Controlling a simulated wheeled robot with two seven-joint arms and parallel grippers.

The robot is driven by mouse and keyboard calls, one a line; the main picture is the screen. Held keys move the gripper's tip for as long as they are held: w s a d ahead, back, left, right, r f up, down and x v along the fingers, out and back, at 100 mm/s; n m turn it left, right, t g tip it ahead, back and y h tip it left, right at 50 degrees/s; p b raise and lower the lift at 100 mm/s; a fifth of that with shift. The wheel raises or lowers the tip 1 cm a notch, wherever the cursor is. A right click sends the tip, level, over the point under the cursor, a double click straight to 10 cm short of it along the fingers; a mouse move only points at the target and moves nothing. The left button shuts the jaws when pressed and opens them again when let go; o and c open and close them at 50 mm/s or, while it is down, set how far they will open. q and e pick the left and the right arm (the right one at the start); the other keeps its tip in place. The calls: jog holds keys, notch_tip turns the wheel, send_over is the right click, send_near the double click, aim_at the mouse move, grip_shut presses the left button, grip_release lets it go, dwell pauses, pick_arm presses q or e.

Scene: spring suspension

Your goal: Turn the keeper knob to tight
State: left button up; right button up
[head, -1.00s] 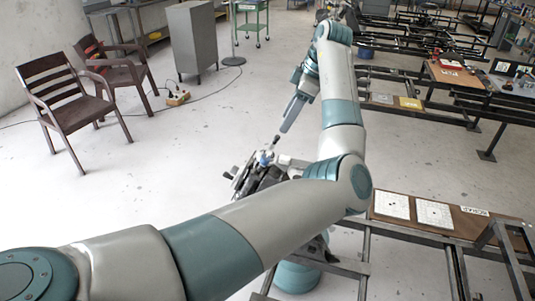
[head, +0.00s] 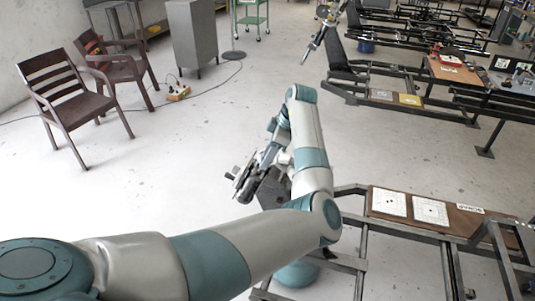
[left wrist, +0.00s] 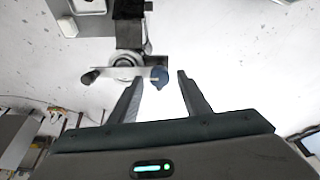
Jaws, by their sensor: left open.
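A dark spring-suspension mechanism (head: 243,184) stands left of my forearm in the head view. In the left wrist view it carries a round hub (left wrist: 125,62) with a pale cross bar. A blue knob (left wrist: 159,77) is at the bar's right end and a black knob (left wrist: 91,76) at its left end. I cannot tell which is the keeper knob. My left gripper (left wrist: 160,85) is open, with the blue knob between its fingertips in the picture and gaps on both sides. In the head view my left gripper (head: 262,162) hides the knob. The right gripper is out of view.
A metal frame with a brown board (head: 455,215) and white cards is at the right. Two wooden chairs (head: 60,95) and a grey cabinet (head: 192,40) stand at the back left. The floor left of the mechanism is clear.

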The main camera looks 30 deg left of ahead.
pick_arm(q)
jog(key=shift+a+f, duration=0.15)
jog(key=shift+f, duration=0.2)
jog(key=c, duration=1)
jog(key=shift+r+m+p, duration=0.15)
jog(key=shift+m+p, duration=0.35)
jog(key=shift+p, duration=0.2)
jog(key=shift+c, duration=0.2)
jog(key=shift+m, duration=0.3)
jog(key=o, duration=1)
jog(key=shift+o, duration=0.2)
